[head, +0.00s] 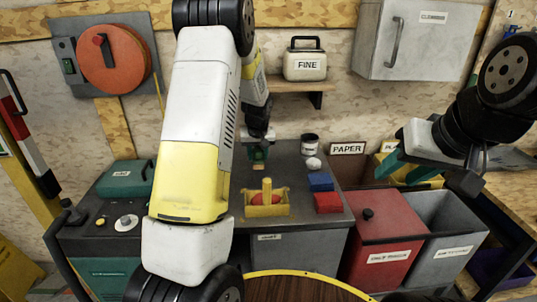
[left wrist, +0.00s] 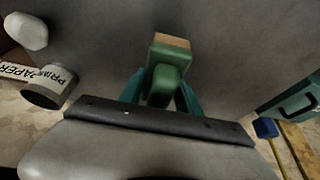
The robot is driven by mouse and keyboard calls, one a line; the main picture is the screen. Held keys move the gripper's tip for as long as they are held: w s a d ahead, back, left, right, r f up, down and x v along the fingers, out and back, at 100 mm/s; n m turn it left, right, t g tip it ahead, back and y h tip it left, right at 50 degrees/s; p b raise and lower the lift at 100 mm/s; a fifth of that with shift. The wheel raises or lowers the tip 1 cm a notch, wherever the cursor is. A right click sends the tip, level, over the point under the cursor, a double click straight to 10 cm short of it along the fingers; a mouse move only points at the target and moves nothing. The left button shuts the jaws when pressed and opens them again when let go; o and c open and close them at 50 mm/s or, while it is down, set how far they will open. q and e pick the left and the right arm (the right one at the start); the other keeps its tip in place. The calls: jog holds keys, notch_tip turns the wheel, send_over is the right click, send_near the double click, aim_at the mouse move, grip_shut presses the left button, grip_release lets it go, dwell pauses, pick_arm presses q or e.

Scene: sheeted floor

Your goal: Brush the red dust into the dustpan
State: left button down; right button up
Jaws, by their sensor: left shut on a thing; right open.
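My left gripper (head: 258,143) is shut on a small green brush (head: 259,155) over the back of the grey worktop. In the left wrist view the green brush (left wrist: 165,78) sits between the teal fingers, its tan end facing away from the wrist. A yellow pan-like holder (head: 267,210) with an upright handle stands nearer the front of the worktop, apart from the brush. A red patch (head: 275,197) shows in it; I cannot tell whether it is dust. My right gripper (head: 408,170) is open and empty, at the right above the bins.
A blue block (head: 320,181) and a red block (head: 328,202) lie right of the yellow holder on the worktop (head: 305,225). A can (head: 310,144) and a white lump (head: 313,163) stand behind them. A green case (head: 125,179) is at left; red and grey bins (head: 385,225) are at right.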

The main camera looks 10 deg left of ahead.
pick_arm(q)
jog(key=shift+r, duration=2.15)
jog(key=shift+s, duration=0.1)
